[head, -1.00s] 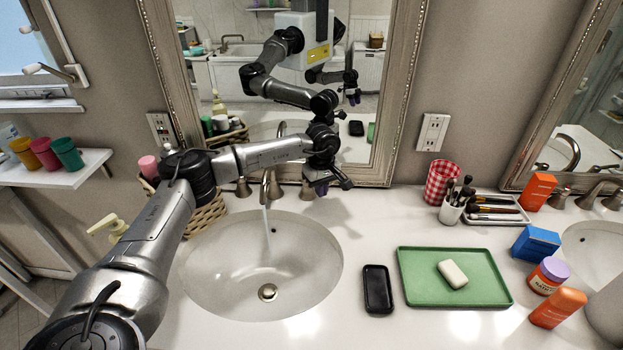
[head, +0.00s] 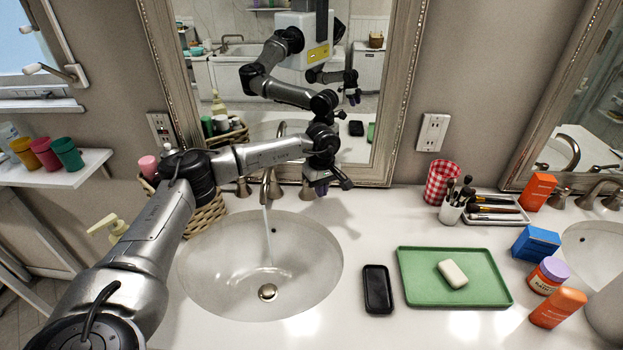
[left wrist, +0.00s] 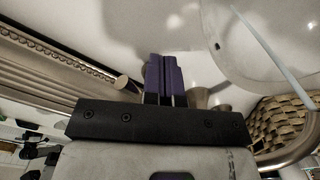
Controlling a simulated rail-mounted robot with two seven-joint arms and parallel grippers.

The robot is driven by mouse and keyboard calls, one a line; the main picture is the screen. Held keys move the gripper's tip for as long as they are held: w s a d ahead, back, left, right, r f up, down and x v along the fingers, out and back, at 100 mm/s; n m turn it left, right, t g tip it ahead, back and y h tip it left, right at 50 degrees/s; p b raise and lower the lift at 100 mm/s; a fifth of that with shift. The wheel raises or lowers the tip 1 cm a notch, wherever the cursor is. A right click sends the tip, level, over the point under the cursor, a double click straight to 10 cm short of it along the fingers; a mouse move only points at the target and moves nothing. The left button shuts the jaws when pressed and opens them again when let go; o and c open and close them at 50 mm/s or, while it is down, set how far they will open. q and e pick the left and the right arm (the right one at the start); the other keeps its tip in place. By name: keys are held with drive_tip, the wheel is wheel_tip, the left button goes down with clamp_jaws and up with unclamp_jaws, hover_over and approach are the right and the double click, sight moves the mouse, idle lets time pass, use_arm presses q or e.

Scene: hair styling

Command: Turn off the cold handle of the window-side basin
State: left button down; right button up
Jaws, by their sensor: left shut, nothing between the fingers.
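The window-side basin (head: 228,294) is the left sink, and a thin stream of water (head: 268,235) runs into it from its spout (head: 266,183). The right-hand handle (head: 307,192) stands right of the spout, partly covered by my left gripper (head: 321,190). In the left wrist view the purple fingers (left wrist: 165,80) are shut together and empty, close beside a metal handle base (left wrist: 197,97). Whether they touch the handle cannot be told. The left-hand handle (head: 243,187) stands left of the spout.
A mirror frame (head: 398,95) stands close behind the gripper. A wicker basket (head: 205,215) is left of the spout. A black phone-like item (head: 377,289) and a green tray (head: 413,291) with soap (head: 453,274) lie to the right.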

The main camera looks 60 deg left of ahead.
use_arm(q)
drive_tip(key=shift+w, duration=0.15)
drive_tip(key=shift+w+a, duration=0.4)
drive_tip(key=shift+w, duration=0.3)
drive_tip(key=shift+w+a, duration=0.1)
